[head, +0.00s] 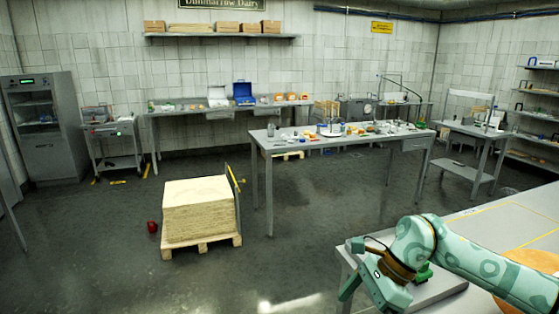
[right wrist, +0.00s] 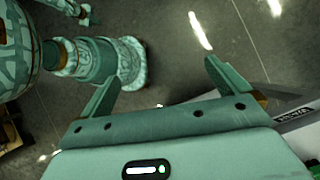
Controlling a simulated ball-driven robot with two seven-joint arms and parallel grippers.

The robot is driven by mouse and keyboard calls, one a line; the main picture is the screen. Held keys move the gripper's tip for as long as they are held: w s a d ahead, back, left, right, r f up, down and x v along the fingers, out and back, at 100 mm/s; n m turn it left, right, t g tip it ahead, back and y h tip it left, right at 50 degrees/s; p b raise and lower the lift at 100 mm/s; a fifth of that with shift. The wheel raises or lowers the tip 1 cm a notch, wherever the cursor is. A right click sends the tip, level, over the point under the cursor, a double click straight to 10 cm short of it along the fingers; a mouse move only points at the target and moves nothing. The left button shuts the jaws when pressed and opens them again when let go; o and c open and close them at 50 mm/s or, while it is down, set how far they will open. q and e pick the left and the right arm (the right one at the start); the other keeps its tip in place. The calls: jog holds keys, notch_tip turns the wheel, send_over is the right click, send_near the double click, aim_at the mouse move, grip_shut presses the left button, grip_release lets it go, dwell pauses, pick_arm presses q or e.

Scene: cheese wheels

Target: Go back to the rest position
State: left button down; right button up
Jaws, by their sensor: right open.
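My right gripper (head: 350,266) hangs at the front left corner of the near table (head: 490,222), with its arm coming in from the right. In the right wrist view the two fingers of the right gripper (right wrist: 161,75) stand wide apart. Nothing is between them, and dark floor shows beyond. Teal patterned parts of my own body show at the upper left of that view. My left gripper is in neither view.
A grey slab (head: 440,290) lies on the near table under my right arm. An orange round (head: 535,264) lies farther right. A pallet with a pale stack (head: 197,215) and a red object (head: 152,227) stand on open floor. A cluttered table (head: 290,146) stands beyond.

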jog(key=w+a+f+m+t+y+p, duration=0.4)
jog(key=a+f+m+t+y, duration=0.4)
jog(key=m, duration=0.8)
jog(key=s+d+f+m+t+h+p, duration=0.2)
jog(key=s+d+f+m+h, duration=0.4)
jog(key=f+m, duration=0.55)
jog(key=s+d+f+m+t+h+p, duration=0.15)
jog(key=s+d+f+m+h, duration=0.25)
jog(key=s+d+f+m, duration=0.5)
jog(key=s+d+f+m+g+h, duration=0.1)
jog(key=s+f+m, duration=0.3)
jog(key=s, duration=0.7)
jog(key=s+d+f+m+g+h+p, duration=0.1)
jog(key=s+f+m+g, duration=0.3)
jog(key=s, duration=0.7)
jog(key=s+d+f+m+g+h, duration=0.1)
jog(key=s+f+m+g+h, duration=0.1)
jog(key=s+f+m, duration=0.4)
jog(key=s+g, duration=0.1)
jog(key=s, duration=0.4)
jog(key=shift+d+f+p, duration=0.25)
jog(key=shift+f+p, duration=0.05)
jog(key=shift+p, duration=0.1)
jog(key=shift+g, duration=0.25)
